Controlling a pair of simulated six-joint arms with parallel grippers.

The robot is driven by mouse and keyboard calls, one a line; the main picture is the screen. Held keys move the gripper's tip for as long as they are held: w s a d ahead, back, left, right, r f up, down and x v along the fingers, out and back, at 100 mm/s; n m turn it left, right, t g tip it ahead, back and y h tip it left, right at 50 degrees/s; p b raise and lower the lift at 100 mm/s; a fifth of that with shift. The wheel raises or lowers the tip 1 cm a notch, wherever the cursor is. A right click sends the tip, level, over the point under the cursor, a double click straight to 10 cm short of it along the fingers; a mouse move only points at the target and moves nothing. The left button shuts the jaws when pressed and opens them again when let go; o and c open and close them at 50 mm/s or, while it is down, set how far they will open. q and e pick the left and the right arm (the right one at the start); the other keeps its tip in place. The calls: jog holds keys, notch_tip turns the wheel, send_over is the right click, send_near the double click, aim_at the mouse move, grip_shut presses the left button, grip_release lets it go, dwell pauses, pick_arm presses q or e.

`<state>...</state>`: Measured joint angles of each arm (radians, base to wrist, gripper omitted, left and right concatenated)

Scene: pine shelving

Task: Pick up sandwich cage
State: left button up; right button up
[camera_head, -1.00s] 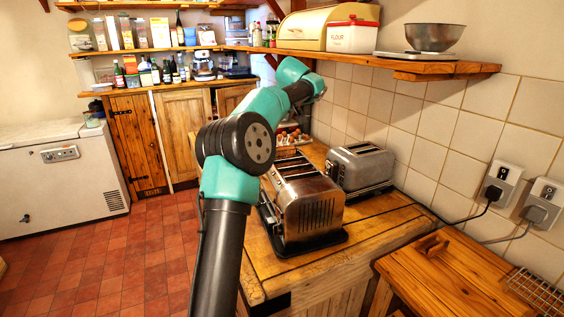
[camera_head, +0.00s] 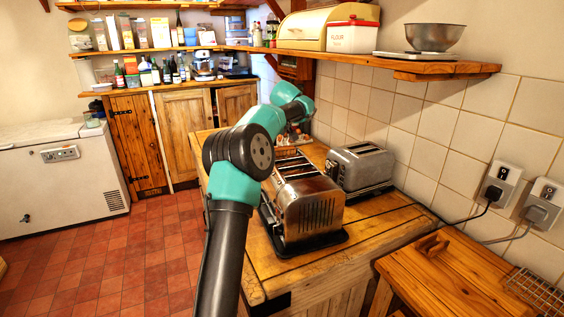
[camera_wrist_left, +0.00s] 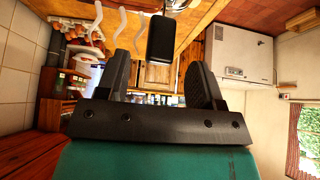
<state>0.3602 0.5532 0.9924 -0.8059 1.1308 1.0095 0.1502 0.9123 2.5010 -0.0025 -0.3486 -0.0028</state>
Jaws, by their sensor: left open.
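No thing in view is surely the sandwich cage. A wire grid (camera_head: 537,291), cut off at the lower right of the head view, may be it, though I cannot tell. A chrome toaster (camera_head: 301,207) stands on the wooden counter, with wires and reddish parts by its slots. My left arm reaches past its left side; its gripper is hidden in the head view. In the left wrist view, my left gripper (camera_wrist_left: 161,66) is open, its black fingers apart. A black block (camera_wrist_left: 160,38) shows beyond the gap between them; I see no contact. My right gripper is not in view.
A second toaster (camera_head: 360,167) stands against the tiled wall. Eggs (camera_head: 292,137) sit behind the chrome toaster. White curved pieces (camera_wrist_left: 120,22) hang near the wrist view's top. The counter's front left is clear.

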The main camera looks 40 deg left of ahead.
aim_at(283, 152)
pick_arm(q)
jog(key=x, duration=0.5)
jog(key=shift+r, duration=0.1)
dwell(0.3)
jog(key=c, duration=1.1)
